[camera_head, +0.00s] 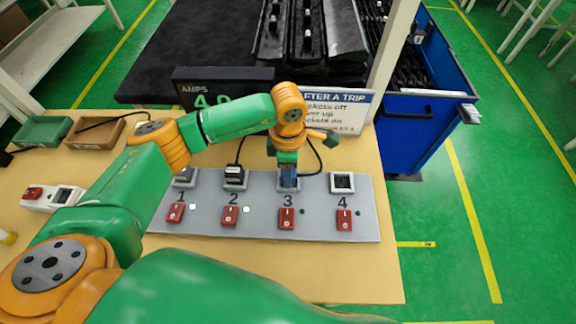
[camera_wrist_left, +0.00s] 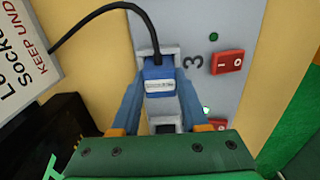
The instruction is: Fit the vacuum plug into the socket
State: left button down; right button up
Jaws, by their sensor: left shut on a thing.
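My left gripper (camera_head: 289,178) points down at socket 3 of the grey socket board (camera_head: 262,226). Its two blue fingers (camera_wrist_left: 158,105) are shut on the sides of a blue plug (camera_wrist_left: 158,83) with a white label. A black cable runs from the plug. The plug is at the socket 3 frame (camera_wrist_left: 172,53), beside the number 3. I cannot tell whether it is seated or just above. In the head view the gripper mostly hides plug and socket. My right gripper is not in view.
Socket 2 holds a dark plug (camera_head: 234,174); socket 4 (camera_head: 342,182) is empty. Red switches (camera_head: 287,218) line the board's front. An AMPS display (camera_head: 222,90) and a sign (camera_head: 345,108) stand behind. Trays (camera_head: 95,133) and a small socket strip (camera_head: 52,197) lie left.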

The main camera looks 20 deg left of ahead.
pick_arm(q)
jog(key=shift+f, duration=0.2)
jog(key=shift+c, duration=2.1)
grip_release()
jog(key=shift+r, duration=0.2)
notch_tip(320, 180, up, 12)
jog(key=b, duration=0.3)
jog(key=shift+b, duration=0.3)
